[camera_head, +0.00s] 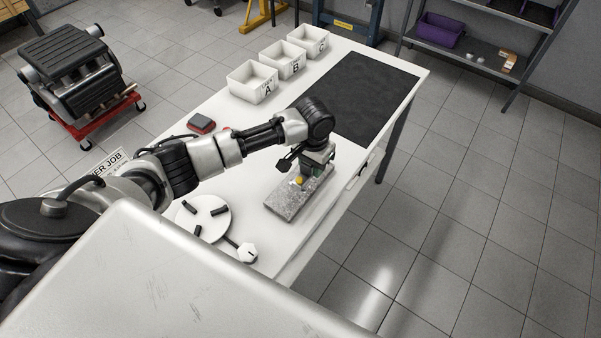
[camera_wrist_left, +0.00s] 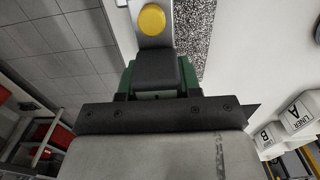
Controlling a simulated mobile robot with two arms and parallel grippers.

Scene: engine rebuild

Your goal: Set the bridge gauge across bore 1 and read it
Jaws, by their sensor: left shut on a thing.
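My left gripper (camera_head: 313,168) is low over the near edge of the white bench, above a speckled grey plate (camera_head: 284,206). It is shut on a small part with a yellow round spot (camera_head: 299,181), apparently the bridge gauge. In the left wrist view the yellow disc (camera_wrist_left: 152,20) sits on a pale metal piece beyond the dark jaw, with green surfaces beside it. I cannot tell whether the gauge touches the plate. The engine block (camera_head: 75,68) stands on a red wheeled stand at far left; bore 1 cannot be made out. My right gripper is not in view.
White bins A (camera_head: 252,84), B (camera_head: 283,60) and C (camera_head: 308,40) line the bench's far side. A black mat (camera_head: 365,95) lies bare. A white disc (camera_head: 203,226) with black pieces and a small red-and-grey object (camera_head: 201,123) are also on the bench (camera_head: 245,178).

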